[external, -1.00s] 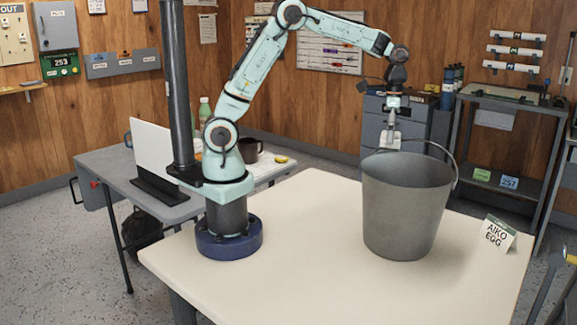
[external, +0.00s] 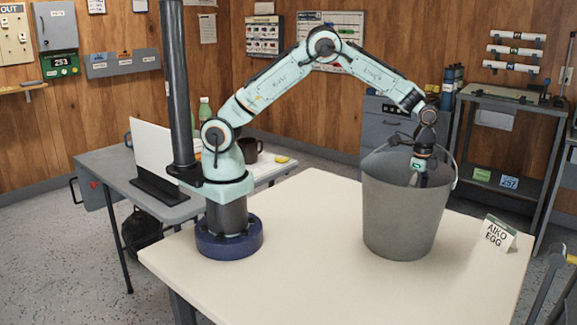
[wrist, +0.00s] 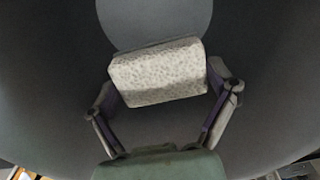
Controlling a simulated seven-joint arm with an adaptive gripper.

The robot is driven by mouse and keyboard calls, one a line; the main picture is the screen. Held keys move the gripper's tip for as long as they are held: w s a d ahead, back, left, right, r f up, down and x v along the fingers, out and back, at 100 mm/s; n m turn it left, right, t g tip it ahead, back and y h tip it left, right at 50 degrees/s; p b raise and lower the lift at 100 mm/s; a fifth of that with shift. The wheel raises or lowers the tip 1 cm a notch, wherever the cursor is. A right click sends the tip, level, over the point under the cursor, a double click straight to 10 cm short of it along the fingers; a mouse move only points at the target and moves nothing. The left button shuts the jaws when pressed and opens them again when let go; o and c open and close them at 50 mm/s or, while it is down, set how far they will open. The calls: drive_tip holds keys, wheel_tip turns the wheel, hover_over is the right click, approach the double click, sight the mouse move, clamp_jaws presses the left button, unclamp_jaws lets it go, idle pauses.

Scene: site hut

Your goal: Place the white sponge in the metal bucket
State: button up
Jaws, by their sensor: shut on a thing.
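The metal bucket (external: 403,220) stands upright on the cream table, its handle raised at the right. My gripper (external: 417,181) reaches down through the bucket's mouth, and its fingertips are hidden behind the front wall in the external view. In the wrist view, the white sponge (wrist: 158,72) is pale and speckled and sits between the two fingers of my gripper (wrist: 160,95), which is shut on it. The sponge is inside the bucket, with the grey bucket wall (wrist: 45,75) around it and the lighter round bottom (wrist: 155,20) beyond. The sponge is hidden in the external view.
A folded card (external: 497,233) stands right of the bucket near the table edge. The cream table (external: 300,245) is clear left of the bucket. A grey side table with a brown mug (external: 250,149) stands behind at the left.

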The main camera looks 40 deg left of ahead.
wheel_tip(320, 180, down, 10)
drive_tip(key=shift+f, duration=0.1)
idle(0.4)
drive_tip(key=shift+f, duration=0.1)
drive_tip(key=o, duration=0.7)
wheel_tip(320, 180, up, 12)
drive_tip(key=shift+f, duration=0.2)
drive_tip(key=shift+r, duration=0.35)
